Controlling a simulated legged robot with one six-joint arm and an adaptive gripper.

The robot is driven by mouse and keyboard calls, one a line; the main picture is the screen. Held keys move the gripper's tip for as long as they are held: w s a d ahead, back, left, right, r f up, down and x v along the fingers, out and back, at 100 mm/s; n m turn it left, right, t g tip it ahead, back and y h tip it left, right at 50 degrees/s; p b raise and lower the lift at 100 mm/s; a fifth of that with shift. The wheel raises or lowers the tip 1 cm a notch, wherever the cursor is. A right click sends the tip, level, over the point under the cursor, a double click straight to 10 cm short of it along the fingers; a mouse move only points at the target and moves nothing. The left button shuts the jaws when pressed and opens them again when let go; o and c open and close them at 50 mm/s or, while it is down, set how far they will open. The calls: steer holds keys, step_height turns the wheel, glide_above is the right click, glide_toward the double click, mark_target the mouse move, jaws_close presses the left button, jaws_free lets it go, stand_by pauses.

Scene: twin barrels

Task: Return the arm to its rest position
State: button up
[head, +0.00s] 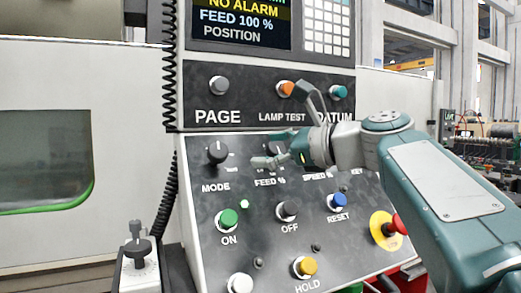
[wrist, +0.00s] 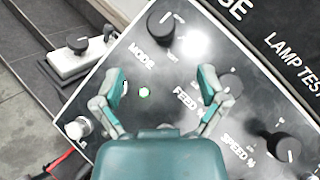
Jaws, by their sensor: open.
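My gripper (head: 268,150) is open and empty in front of the machine's control panel (head: 335,240), in the head view near the FEED % and SPEED % labels. My arm reaches in from the right side of the head view. In the wrist view my gripper (wrist: 164,88) has its two fingers spread apart, with the lit green lamp (wrist: 144,92) and the FEED label showing between them. The MODE knob (head: 217,152) is left of my gripper in the head view. My gripper hides part of the FEED % knob in the head view; I cannot tell whether it touches the panel.
The green ON button (head: 227,219), blue RESET button (head: 338,202), yellow HOLD button (head: 305,267) and red emergency stop (head: 394,224) stick out of the panel. A screen (head: 240,22) is above. A coiled black cable (head: 169,70) hangs at the panel's left edge.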

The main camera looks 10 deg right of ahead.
steer(key=s+d+f+n+g+h, duration=0.1)
steer(key=s+f+n+h, duration=0.3)
steer(key=f, duration=0.9)
steer(key=s+d+f+n+g+h, duration=0.1)
steer(key=s+f+n+g+h, duration=0.2)
steer(key=s+f+n, duration=0.6)
steer(key=s+d+f+n+g+h, duration=0.1)
steer(key=s+f+n+h, duration=0.4)
steer(key=f, duration=1.2)
steer(key=s+n+g, duration=0.1)
steer(key=s+n, duration=0.1)
steer(key=s, duration=0.1)
steer(key=shift+d+f+n, duration=0.2)
steer(key=shift+d+n, duration=0.1)
